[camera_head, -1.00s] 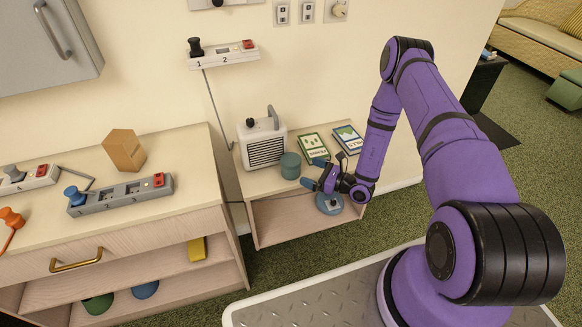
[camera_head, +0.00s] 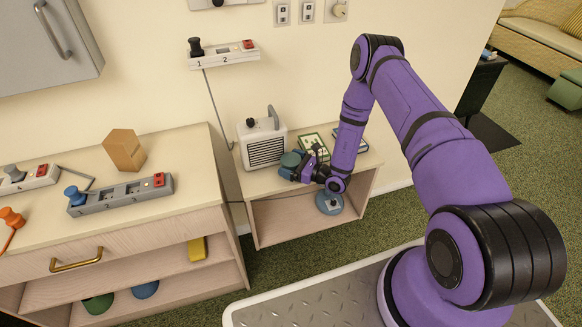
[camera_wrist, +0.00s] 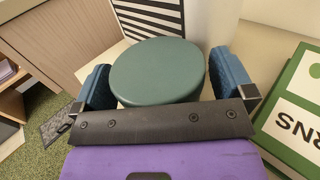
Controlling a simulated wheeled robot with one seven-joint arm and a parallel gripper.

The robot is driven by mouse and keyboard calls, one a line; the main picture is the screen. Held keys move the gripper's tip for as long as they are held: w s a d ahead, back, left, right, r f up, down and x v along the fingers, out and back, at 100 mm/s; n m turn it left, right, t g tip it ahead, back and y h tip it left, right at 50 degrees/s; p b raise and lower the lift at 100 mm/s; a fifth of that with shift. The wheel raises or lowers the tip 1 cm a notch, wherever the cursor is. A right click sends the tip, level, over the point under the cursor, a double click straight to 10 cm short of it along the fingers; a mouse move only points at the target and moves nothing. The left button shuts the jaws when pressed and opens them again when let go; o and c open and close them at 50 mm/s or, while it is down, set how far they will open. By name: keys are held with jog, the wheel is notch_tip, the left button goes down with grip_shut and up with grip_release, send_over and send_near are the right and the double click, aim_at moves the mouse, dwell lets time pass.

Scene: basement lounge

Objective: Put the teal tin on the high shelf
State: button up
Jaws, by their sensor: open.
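The teal tin (camera_head: 291,160) stands on top of the low shelf unit, in front of the white heater. In the wrist view the tin (camera_wrist: 157,72) shows its round lid from above, between the two blue fingers of my gripper (camera_wrist: 168,88). The fingers are open, one on each side of the tin. I cannot tell whether either touches it. In the head view my gripper (camera_head: 297,167) is at the tin and hides part of it. No shelf high on the wall is clearly seen in these views.
The white heater (camera_head: 263,143) stands close behind the tin. A green book (camera_head: 312,142) lies to the right, and its corner (camera_wrist: 297,110) is near the right finger. A blue round object (camera_head: 329,203) sits in the lower compartment. A grey wall cabinet (camera_head: 50,40) hangs at the upper left.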

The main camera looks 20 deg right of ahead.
jog(key=c, duration=1.1)
jog(key=shift+r, duration=0.1)
